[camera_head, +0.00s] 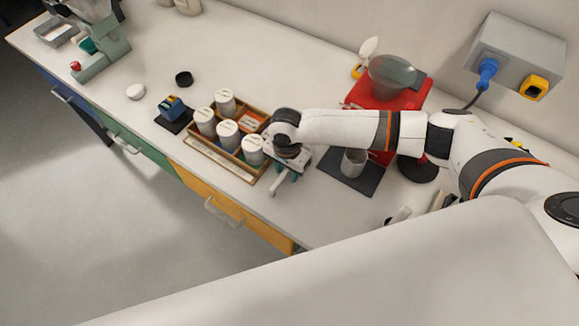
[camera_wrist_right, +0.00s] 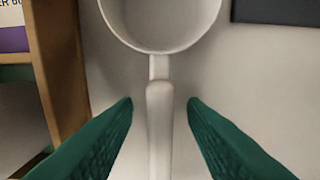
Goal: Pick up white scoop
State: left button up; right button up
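The white scoop (camera_wrist_right: 159,125) lies on the white worktop, with its round cup at the top of the right wrist view and its handle running down between my fingers. In the head view its handle end (camera_head: 273,188) shows just beside the gripper; the rest is hidden under my arm. My right gripper (camera_head: 288,174) points down over the scoop. In the wrist view its green fingers (camera_wrist_right: 160,104) are open, one on each side of the handle, with a gap on both sides. My left gripper is not in view.
A wooden box (camera_head: 220,160) with several white canisters stands close to the gripper's left. To the right, a white cup (camera_head: 353,162) stands on a dark mat (camera_head: 345,180), near a red stand (camera_head: 385,97) with a bowl. The worktop's front edge is close.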

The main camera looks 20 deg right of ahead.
grip_shut()
jog(key=shift+r, duration=0.15)
notch_tip(320, 180, up, 10)
jog(key=shift+f+b, duration=0.1)
jog(key=shift+b, duration=0.75)
